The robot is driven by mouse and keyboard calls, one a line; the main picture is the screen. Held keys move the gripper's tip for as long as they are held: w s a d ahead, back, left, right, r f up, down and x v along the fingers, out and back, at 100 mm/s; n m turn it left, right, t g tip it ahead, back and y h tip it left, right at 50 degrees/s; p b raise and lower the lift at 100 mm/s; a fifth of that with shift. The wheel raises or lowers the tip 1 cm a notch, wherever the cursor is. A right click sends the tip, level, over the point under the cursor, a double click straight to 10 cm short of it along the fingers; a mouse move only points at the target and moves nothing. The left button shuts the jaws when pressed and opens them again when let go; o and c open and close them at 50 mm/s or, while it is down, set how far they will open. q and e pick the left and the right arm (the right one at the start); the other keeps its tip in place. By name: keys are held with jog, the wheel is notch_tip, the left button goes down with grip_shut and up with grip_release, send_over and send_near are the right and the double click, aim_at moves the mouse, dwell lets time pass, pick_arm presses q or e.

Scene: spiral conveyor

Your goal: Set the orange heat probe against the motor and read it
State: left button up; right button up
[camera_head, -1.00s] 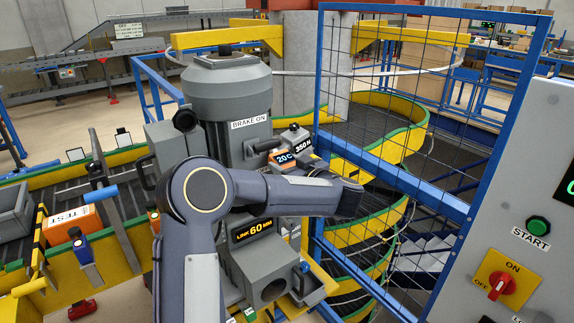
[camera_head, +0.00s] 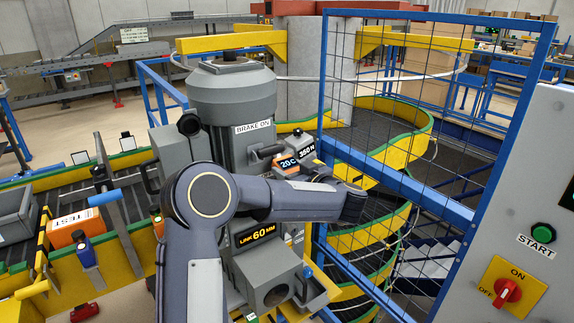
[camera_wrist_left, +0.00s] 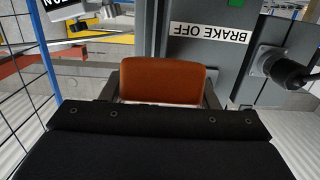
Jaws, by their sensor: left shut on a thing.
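I cannot tell whether the probe touches the motor. My left forearm crosses in front of the motor's lower part. My right gripper is not in view.
A display reading 350 N (camera_head: 306,151) is close beside the probe. A LINK 60 MM display (camera_head: 257,235) is below my forearm. A blue mesh guard (camera_head: 425,110) stands right of the motor. A control panel (camera_head: 535,205) with START button is at right; an orange TEST box (camera_head: 75,229) lies left.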

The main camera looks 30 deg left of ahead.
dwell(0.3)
pick_arm(q)
jog(key=s+d+f+b, duration=0.1)
jog(key=s+d+f, duration=0.1)
jog(key=d, duration=0.5)
jog(key=shift+s+f+b, duration=0.2)
jog(key=shift+s+b, duration=0.1)
jog(key=shift+s, duration=0.15)
dwell(0.6)
